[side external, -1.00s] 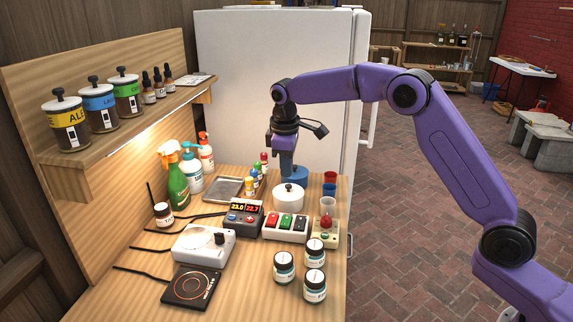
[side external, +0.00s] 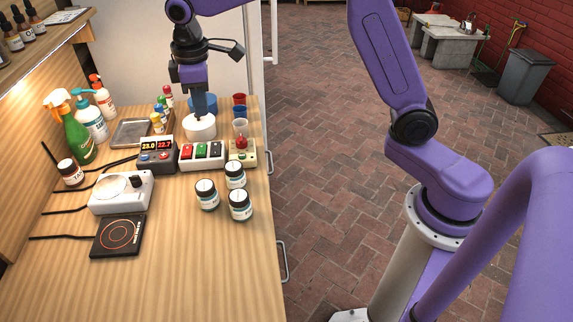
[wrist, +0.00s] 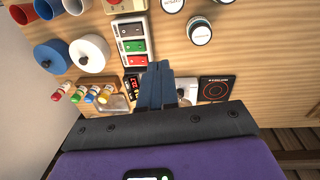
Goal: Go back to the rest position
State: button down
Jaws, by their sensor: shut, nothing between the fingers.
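My gripper (side external: 205,110) points down over the back of the wooden bench, its blue fingers closed together with nothing between them. In the side external view its tips overlap the top of a white lidded pot (side external: 200,129); I cannot tell from that view whether they touch. In the wrist view the shut fingers (wrist: 157,68) show at the centre, and the white pot (wrist: 90,54) lies to their left, apart from them in the picture. The blue round pot (wrist: 52,57) is further left.
A switch strip (side external: 203,156), a display box (side external: 157,156), a white stirrer-like device (side external: 120,192) and a black hotplate (side external: 118,236) stand on the bench. Several jars (side external: 240,205), cups (side external: 240,127) and bottles (side external: 77,138) stand around. The bench front is clear.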

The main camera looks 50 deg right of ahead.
jog(key=s+n, duration=0.1)
jog(key=s, duration=1.7)
jog(key=s+d+f, duration=0.1)
jog(key=s+d, duration=0.3)
jog(key=s, duration=0.4)
jog(key=s+d+f+n, duration=0.1)
jog(key=s+d+f, duration=0.1)
jog(key=s+d, duration=0.3)
jog(key=s, duration=0.3)
jog(key=shift+s+d+f+n+g+y, duration=0.2)
jog(key=shift+s+n+g+y, duration=0.1)
jog(key=shift+y, duration=0.1)
jog(key=shift+w+r, duration=0.1)
